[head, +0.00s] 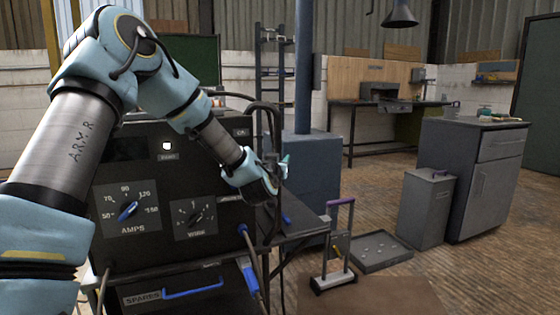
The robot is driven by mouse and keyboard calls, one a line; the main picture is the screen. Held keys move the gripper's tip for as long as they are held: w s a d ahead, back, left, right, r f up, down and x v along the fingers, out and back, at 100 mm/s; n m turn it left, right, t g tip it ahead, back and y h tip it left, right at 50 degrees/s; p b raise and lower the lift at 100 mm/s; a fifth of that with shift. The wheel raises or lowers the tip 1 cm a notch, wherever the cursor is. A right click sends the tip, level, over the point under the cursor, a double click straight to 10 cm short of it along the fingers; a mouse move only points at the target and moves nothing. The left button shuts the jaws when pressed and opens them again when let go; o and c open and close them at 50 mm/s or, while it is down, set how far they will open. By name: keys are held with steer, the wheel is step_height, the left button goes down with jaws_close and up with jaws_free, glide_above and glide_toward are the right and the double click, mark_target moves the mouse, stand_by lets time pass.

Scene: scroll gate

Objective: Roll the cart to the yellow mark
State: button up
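A small upright frame with a purple handle (341,203) and a dark base (332,281) stands on the floor right of centre. It may be the cart, but I cannot tell for sure. A small yellowish patch (345,243) shows behind its posts; I cannot tell whether this is the yellow mark, and no clear yellow floor mark shows. My gripper (276,171) is at the end of my arm, beside the right side of the black welding machine (150,255). It is left of and above the purple handle, apart from it. Its fingers are mostly hidden.
A low grey tray (397,257) lies right of the purple-handled frame. A grey bin (424,212) and a cabinet (484,180) stand further right. A blue-grey box (318,180) with a column is behind. A brown flat patch (375,298) lies in front. Cables hang by the machine.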

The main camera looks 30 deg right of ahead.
jaws_close()
stand_by(1.0)
